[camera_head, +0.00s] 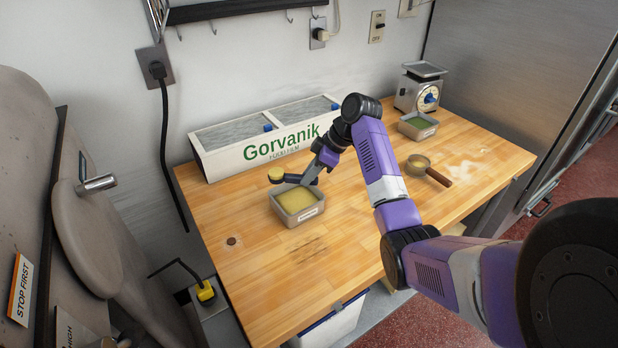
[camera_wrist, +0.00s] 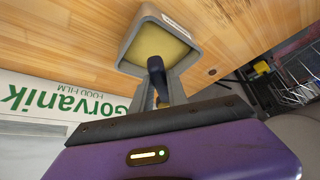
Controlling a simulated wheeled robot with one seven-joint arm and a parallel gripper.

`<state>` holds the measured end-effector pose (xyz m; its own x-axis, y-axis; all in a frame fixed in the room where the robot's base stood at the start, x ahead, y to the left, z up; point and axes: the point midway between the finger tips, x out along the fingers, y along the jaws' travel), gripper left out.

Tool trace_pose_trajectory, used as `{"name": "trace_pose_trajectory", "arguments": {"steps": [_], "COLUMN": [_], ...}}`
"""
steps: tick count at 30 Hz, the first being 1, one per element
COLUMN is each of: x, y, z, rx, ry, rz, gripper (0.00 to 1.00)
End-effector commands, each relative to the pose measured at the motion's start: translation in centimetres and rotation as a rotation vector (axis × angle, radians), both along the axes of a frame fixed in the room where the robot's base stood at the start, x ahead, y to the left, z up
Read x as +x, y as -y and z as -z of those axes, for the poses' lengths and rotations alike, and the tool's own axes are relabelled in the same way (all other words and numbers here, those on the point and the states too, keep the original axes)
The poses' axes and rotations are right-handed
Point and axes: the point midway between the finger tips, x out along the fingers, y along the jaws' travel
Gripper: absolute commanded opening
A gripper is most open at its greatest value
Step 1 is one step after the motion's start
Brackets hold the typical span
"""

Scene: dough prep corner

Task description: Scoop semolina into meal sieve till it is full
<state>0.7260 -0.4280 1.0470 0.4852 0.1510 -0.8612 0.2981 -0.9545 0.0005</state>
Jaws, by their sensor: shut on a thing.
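My gripper (camera_head: 310,178) is shut on the dark handle of a small scoop. The scoop's round cup (camera_head: 276,174) shows yellow meal and is held above the back left of a grey bin (camera_head: 312,212) of yellow semolina (camera_head: 297,198). In the wrist view, the dark handle (camera_wrist: 156,72) stands between my fingers (camera_wrist: 166,98), with the bin (camera_wrist: 128,45) beyond; the cup is hard to make out there. The meal sieve (camera_head: 418,164), round with a brown wooden handle (camera_head: 439,178), lies on the table to the right; its inside looks yellowish, its fill level unclear.
A Gorvanik food film box (camera_head: 225,158) stands along the wall behind the bin. A second grey bin (camera_head: 417,133) with greenish contents and a dial scale (camera_head: 418,92) stand at the back right. The wooden table's (camera_head: 270,275) front left is clear.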

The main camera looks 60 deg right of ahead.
Motion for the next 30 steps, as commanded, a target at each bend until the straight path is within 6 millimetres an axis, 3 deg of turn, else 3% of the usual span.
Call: {"name": "trace_pose_trajectory", "arguments": {"steps": [14, 30], "x": [-0.3, -3.9], "y": [0.1, 1.2], "z": [-0.1, 0.0], "rx": [0.0, 0.0], "ry": [0.0, 0.0], "rz": [0.001, 0.001], "gripper": [0.0, 0.0]}}
